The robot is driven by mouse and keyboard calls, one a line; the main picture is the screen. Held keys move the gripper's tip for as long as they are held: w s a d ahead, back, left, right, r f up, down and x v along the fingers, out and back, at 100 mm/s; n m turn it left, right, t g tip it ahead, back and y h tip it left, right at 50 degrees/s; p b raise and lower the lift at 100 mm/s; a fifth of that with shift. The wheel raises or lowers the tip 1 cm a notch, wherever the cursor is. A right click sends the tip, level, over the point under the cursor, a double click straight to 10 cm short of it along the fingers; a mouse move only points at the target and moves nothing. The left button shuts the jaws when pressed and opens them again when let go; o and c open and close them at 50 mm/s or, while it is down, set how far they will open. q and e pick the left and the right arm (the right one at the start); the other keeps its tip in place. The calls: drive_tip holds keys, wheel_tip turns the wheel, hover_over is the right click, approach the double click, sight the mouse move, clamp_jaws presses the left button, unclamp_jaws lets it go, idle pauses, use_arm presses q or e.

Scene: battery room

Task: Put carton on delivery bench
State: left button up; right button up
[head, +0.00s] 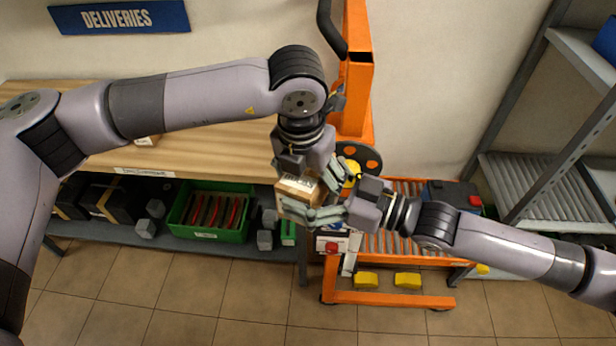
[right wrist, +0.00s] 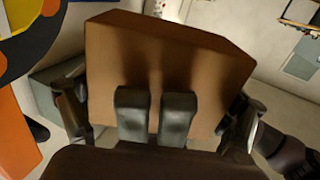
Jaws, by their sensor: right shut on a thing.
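A small brown carton (head: 297,187) with a pale label on it is held in the air in front of the delivery bench (head: 215,152). My right gripper (head: 316,202) is shut on the carton from the right. In the right wrist view the carton (right wrist: 165,60) fills the middle, with grey fingers against it. My left gripper (head: 308,164) points down right at the carton's upper side. Its fingertips overlap the carton and the right gripper, so its grip cannot be told. The bench has a wooden top, partly hidden by my left arm.
A blue DELIVERIES sign (head: 120,18) hangs above the bench. A green crate (head: 209,236) and dark boxes sit on the shelf below. An orange lift cart (head: 390,297) with rollers stands right of the bench, close to the grippers. Grey racking (head: 545,165) is at the right.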

use_arm(q)
drive_tip(key=c, duration=1.5)
drive_tip(key=shift+c, duration=0.5)
use_arm(e)
drive_tip(key=o, duration=1.2)
